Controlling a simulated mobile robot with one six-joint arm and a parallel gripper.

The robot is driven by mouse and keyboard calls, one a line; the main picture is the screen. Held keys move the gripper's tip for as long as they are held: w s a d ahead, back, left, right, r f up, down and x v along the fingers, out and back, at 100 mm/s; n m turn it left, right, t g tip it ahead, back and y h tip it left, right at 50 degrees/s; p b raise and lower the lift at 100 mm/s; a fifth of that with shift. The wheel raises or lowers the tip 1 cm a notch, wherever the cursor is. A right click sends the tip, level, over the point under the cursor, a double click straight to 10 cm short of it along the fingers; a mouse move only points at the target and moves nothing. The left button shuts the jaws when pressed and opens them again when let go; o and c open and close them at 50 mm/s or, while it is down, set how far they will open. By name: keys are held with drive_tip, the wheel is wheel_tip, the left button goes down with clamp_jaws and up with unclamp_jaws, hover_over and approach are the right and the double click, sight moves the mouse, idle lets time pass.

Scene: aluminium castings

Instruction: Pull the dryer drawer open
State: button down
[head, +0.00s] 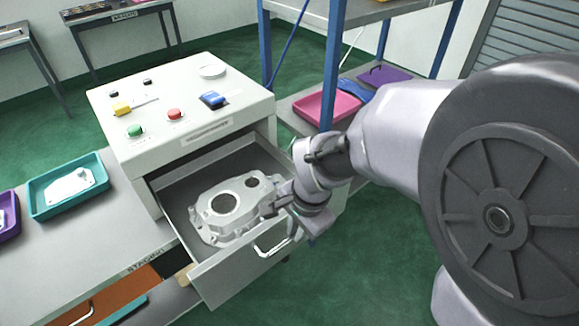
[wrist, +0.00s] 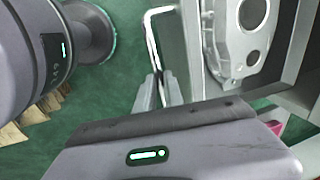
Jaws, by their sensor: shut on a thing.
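The dryer (head: 195,118) is a white box with buttons on its top. Its drawer (head: 225,277) is pulled out toward the front, with a grey aluminium casting (head: 228,207) lying inside. The drawer's bar handle (head: 272,247) is on its front face. My gripper (head: 290,232) is at the right end of the handle in the head view, partly hidden by my wrist. In the wrist view my gripper's fingers (wrist: 158,90) are shut on the handle (wrist: 150,40). The casting also shows in the wrist view (wrist: 232,40), inside the drawer.
A teal tray (head: 45,207) holding a light part stands on the grey bench (head: 100,235) at left, with a purple tray (head: 8,215) beside it. A blue-framed shelf (head: 330,70) with a pink tray (head: 322,109) stands behind right. Green floor (head: 370,270) is clear in front.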

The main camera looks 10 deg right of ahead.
drive_tip(key=shift+w+a, duration=0.1)
drive_tip(key=shift+w, duration=0.05)
drive_tip(key=c, duration=1.5)
unclamp_jaws()
drive_tip(key=shift+o, duration=0.2)
wheel_tip(320, 180, up, 17)
drive_tip(key=s+d+p, duration=0.2)
drive_tip(key=p, duration=0.5)
drive_tip(key=shift+s, duration=0.4)
drive_tip(key=s+d+f+n+t+b, duration=0.2)
drive_tip(key=s+n+t+b, duration=0.2)
drive_tip(key=s, duration=0.5)
drive_tip(key=shift+s+d+f+n+y+b, duration=0.2)
drive_tip(key=shift+s+d+n+y+b, duration=0.15)
drive_tip(key=shift+n+b, duration=1.05)
